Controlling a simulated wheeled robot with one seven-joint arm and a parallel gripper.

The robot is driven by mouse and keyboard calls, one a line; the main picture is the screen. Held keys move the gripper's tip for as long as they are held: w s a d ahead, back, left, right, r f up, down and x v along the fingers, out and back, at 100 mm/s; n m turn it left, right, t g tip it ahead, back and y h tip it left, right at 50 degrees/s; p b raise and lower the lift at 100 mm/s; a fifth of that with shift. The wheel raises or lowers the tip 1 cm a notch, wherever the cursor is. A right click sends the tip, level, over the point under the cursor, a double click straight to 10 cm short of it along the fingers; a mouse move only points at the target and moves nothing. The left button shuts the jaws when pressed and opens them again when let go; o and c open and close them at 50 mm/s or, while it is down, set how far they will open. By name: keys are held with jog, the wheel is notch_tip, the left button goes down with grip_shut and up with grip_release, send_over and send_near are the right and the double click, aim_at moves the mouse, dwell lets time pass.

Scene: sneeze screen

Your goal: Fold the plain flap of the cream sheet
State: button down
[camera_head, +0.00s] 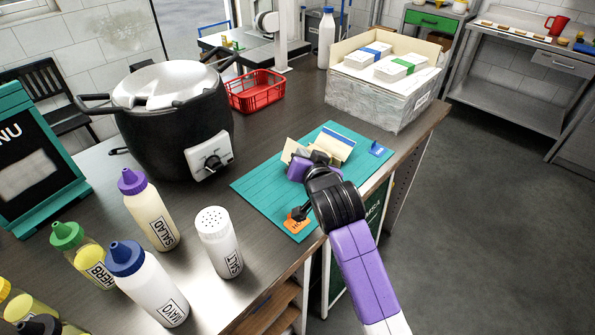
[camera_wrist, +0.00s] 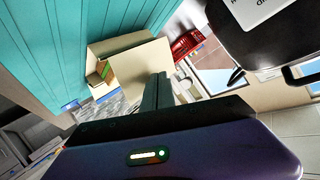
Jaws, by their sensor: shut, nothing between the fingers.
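The cream sheet (camera_head: 333,149) lies on a teal mat (camera_head: 262,184) in the head view. Its right part carries a blue stripe (camera_head: 339,136). A plain cream flap (camera_head: 290,149) stands tilted up at its left. My gripper (camera_head: 311,161) is shut and empty, low over the mat at the near side of the sheet, and hides part of it. In the wrist view a broad cream panel (camera_wrist: 140,72) stands beside my shut, dark fingers (camera_wrist: 157,90). I cannot tell whether they touch it.
An orange label (camera_head: 297,221) and a blue label (camera_head: 377,149) lie on the mat. A large box (camera_head: 365,98) stands behind it. A black pot (camera_head: 160,135), a red basket (camera_head: 256,92) and a salt shaker (camera_head: 219,243) stand to the left. The counter edge is close on the right.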

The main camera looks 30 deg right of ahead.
jog(key=shift+w+d, duration=0.2)
jog(key=shift+d, duration=0.5)
jog(key=shift+w+d, duration=0.15)
jog(key=shift+d, duration=0.2)
jog(key=shift+a+r+p, duration=0.2)
jog(key=shift+r+p, duration=1)
jog(key=shift+p, duration=0.05)
notch_tip(320, 180, up, 7)
jog(key=p, duration=0.5)
jog(key=shift+p, duration=0.4)
